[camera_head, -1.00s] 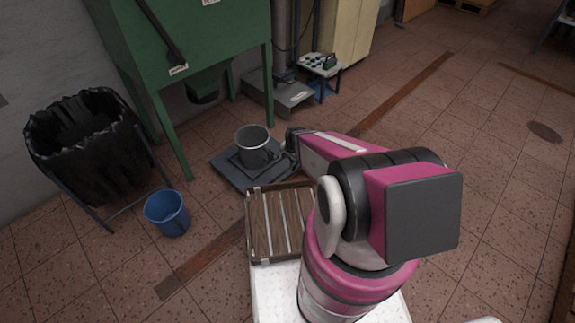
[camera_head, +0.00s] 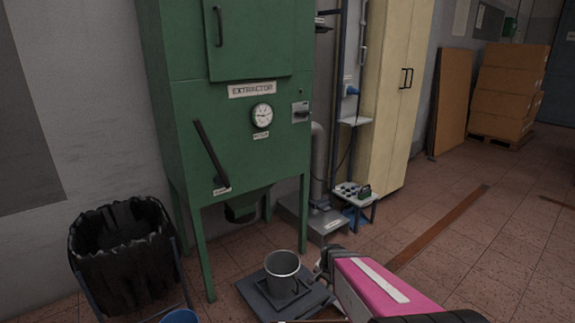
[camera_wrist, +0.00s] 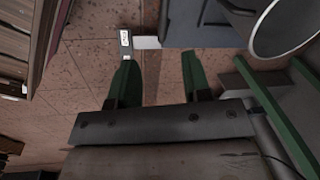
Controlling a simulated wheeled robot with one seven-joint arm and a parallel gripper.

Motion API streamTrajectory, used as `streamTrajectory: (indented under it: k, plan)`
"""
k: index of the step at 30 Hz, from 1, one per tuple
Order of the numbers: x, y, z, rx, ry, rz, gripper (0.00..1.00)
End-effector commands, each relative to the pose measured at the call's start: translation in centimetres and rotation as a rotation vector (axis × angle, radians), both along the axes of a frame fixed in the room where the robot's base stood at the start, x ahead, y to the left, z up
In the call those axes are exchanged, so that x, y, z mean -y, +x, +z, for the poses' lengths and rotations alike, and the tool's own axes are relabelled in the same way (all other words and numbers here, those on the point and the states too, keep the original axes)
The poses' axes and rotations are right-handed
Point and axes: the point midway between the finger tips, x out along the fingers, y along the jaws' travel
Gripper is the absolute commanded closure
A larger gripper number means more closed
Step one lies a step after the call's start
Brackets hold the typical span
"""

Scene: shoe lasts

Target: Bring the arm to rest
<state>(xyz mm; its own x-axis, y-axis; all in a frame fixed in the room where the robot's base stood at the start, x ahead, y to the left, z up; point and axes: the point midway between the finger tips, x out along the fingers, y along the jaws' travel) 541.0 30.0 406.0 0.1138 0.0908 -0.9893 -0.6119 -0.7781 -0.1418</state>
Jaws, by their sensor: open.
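My arm (camera_head: 385,290), pink with a white stripe, reaches in from the lower right of the head view. Its end is just right of a grey metal bucket (camera_head: 283,268) on a dark platform (camera_head: 256,298). In the wrist view my gripper (camera_wrist: 158,62) shows two green fingers, spread apart with nothing between them. The bucket's rim (camera_wrist: 258,45) is at the upper right there, apart from the fingers. The gripper's fingertips are not clear in the head view.
A green extractor cabinet (camera_head: 240,130) stands behind the bucket. A black-lined bin (camera_head: 125,250) and a blue bucket (camera_head: 180,316) are at left. A small stand (camera_head: 354,195) is at right. A slatted wooden crate (camera_wrist: 32,40) is left in the wrist view. Floor at right is open.

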Motion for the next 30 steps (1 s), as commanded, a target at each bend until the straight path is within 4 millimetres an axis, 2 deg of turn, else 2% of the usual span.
streamTrajectory:
  k: [1, 6, 12, 18, 30]
  plan:
    - [0.3, -1.0, 2.7, -0.001, -0.016, 0.073, 0.56]
    - [1.4, -3.1, 9.2, -0.025, -0.069, 0.326, 0.56]
    - [2.5, -5.4, 14.6, -0.055, -0.111, 0.558, 0.56]
    - [3.0, -6.4, 16.7, -0.072, -0.128, 0.66, 0.56]
    - [3.0, -6.4, 16.8, -0.074, -0.128, 0.668, 0.56]
